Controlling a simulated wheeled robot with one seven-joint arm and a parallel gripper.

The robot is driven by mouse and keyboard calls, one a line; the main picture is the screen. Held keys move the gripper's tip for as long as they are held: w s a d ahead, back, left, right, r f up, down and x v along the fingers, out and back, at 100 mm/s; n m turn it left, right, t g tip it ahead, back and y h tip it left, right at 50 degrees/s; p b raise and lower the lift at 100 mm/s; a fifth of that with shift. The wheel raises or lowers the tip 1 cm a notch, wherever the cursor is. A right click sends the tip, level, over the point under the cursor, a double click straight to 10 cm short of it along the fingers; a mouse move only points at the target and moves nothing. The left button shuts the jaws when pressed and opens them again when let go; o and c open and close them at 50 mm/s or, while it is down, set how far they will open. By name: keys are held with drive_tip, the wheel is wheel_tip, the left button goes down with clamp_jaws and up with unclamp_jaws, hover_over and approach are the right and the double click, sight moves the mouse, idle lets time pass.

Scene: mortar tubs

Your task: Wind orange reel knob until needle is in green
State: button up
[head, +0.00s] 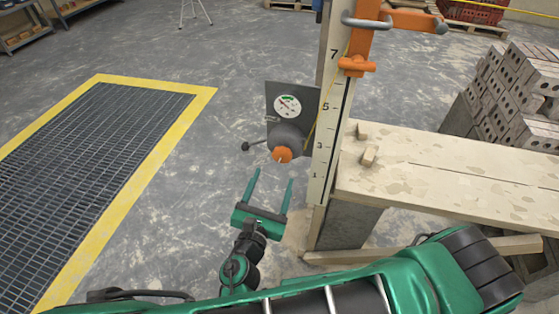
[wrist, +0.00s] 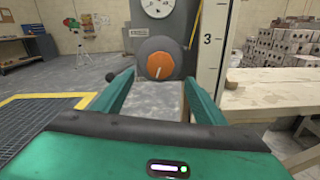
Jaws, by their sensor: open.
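The orange reel knob (head: 282,154) sits at the front of a dark grey reel on a grey plate beside the numbered post. It also shows in the wrist view (wrist: 160,67), with a pale line across its face. The gauge (head: 287,105) above it has a green band at the top of its white dial; its needle is too small to read surely. My gripper (head: 273,176) is open and empty, its two green fingers pointing towards the knob. In the wrist view the knob shows between and beyond the fingertips, apart from them.
The numbered post (head: 331,110) stands just right of the reel. A small lever (head: 247,146) sticks out left of the reel. A plank bench (head: 440,190) with two small pieces on it is at the right, with stacked blocks (head: 520,95) behind. Open floor lies left, beside a yellow-edged grate (head: 90,150).

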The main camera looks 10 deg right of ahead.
sight(281, 158)
drive_tip(key=x, duration=0.8)
drive_tip(key=shift+w+d, duration=0.1)
drive_tip(key=shift+w, duration=0.05)
drive_tip(key=shift+c, duration=0.2)
drive_tip(key=c, duration=1)
